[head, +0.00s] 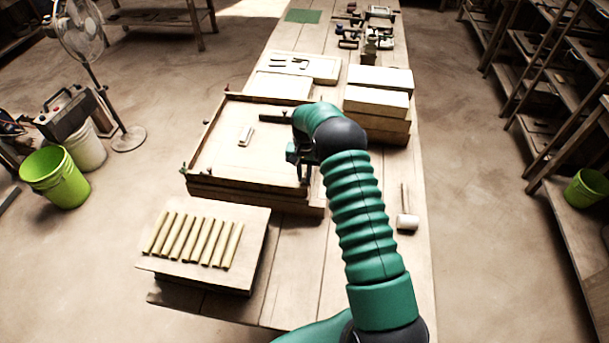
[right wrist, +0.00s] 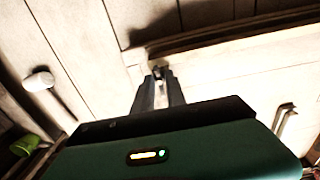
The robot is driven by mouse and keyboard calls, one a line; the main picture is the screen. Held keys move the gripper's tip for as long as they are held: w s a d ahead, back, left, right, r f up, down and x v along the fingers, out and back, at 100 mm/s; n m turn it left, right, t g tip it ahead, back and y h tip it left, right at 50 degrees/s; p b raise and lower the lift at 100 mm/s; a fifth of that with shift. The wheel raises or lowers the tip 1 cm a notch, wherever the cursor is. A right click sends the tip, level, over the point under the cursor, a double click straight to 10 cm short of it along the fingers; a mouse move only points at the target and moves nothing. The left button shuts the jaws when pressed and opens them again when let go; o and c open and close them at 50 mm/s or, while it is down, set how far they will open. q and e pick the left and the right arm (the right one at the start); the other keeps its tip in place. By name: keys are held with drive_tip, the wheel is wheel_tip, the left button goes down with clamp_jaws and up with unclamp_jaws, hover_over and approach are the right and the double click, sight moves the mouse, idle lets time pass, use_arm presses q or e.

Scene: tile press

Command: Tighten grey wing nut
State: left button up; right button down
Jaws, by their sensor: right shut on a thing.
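The tile press (head: 225,150) is a shallow wooden frame with raised edges, lying on the long table. My right gripper (head: 303,176) reaches down at its near right corner. In the right wrist view the gripper (right wrist: 159,78) has its fingers close together at a small grey part (right wrist: 157,71), which looks like the wing nut, beside the wooden edge. The fingers are shut on it. In the head view the nut is hidden by my gripper and arm. My left gripper is not in view.
A board (head: 255,222) with several yellowish strips lies in front of the press. A white-headed mallet (head: 407,221) lies to the right, also seen in the right wrist view (right wrist: 39,80). Stacked pale blocks (head: 376,101) stand behind my arm.

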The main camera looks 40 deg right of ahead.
sight(305, 177)
idle(0.3)
drive_tip(key=c, duration=1.4)
unclamp_jaws()
drive_tip(key=shift+o, duration=0.2)
wheel_tip(305, 177, up, 17)
drive_tip(key=b, duration=0.1)
drive_tip(key=shift+f+b, duration=0.15)
drive_tip(key=shift+b, duration=0.2)
drive_tip(key=shift+d, duration=0.1)
drive_tip(key=s+a+n, duration=0.2)
drive_tip(key=a+n, duration=0.1)
drive_tip(key=a, duration=0.7)
drive_tip(key=s+a+f+n+t, duration=0.1)
drive_tip(key=s+a+f+n, duration=0.2)
drive_tip(key=s+a, duration=0.5)
drive_tip(key=s+a+f+n+t, duration=0.1)
drive_tip(key=s+a+f+n, duration=0.2)
drive_tip(key=s+a, duration=0.5)
drive_tip(key=shift+s+a+n+t, duration=0.3)
drive_tip(key=shift+s+a+n, duration=0.05)
drive_tip(key=shift+s+n, duration=0.35)
